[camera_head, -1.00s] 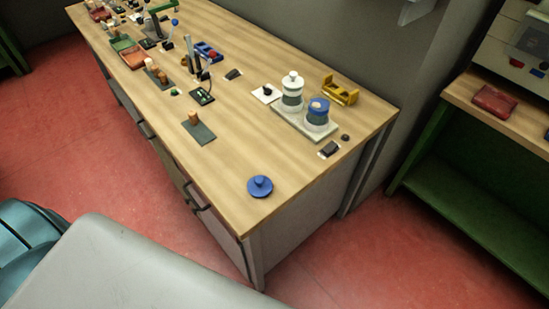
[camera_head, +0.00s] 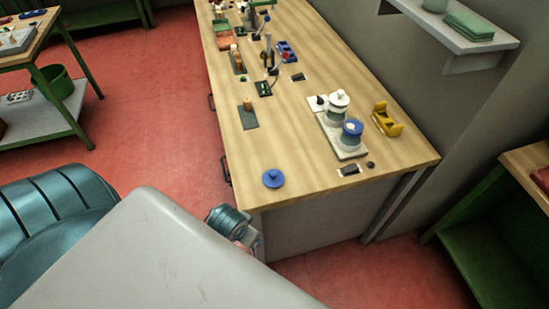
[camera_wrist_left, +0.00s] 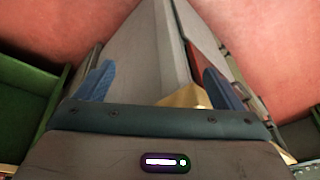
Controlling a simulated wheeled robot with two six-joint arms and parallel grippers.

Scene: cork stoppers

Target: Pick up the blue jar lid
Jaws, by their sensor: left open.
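The blue jar lid (camera_head: 273,179), a round disc with a knob, lies flat on the wooden bench near its front corner. A blue-topped jar (camera_head: 351,134) and a white jar with a white knobbed lid (camera_head: 338,104) stand on a pale tray (camera_head: 349,154) farther back. My left gripper (camera_wrist_left: 160,86) is open, with its two blue fingers wide apart and nothing between them. The lid does not show in the left wrist view. Part of my arm (camera_head: 230,222) shows beside the bench's front corner in the head view; its fingers are hidden. My right gripper is not in view.
The bench top (camera_head: 310,182) is clear around the lid. A yellow holder (camera_head: 386,120) and a small dark block (camera_head: 348,170) lie to the right. A dark mat with a cork (camera_head: 247,104) is farther back. A wall shelf (camera_head: 455,30) hangs at upper right.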

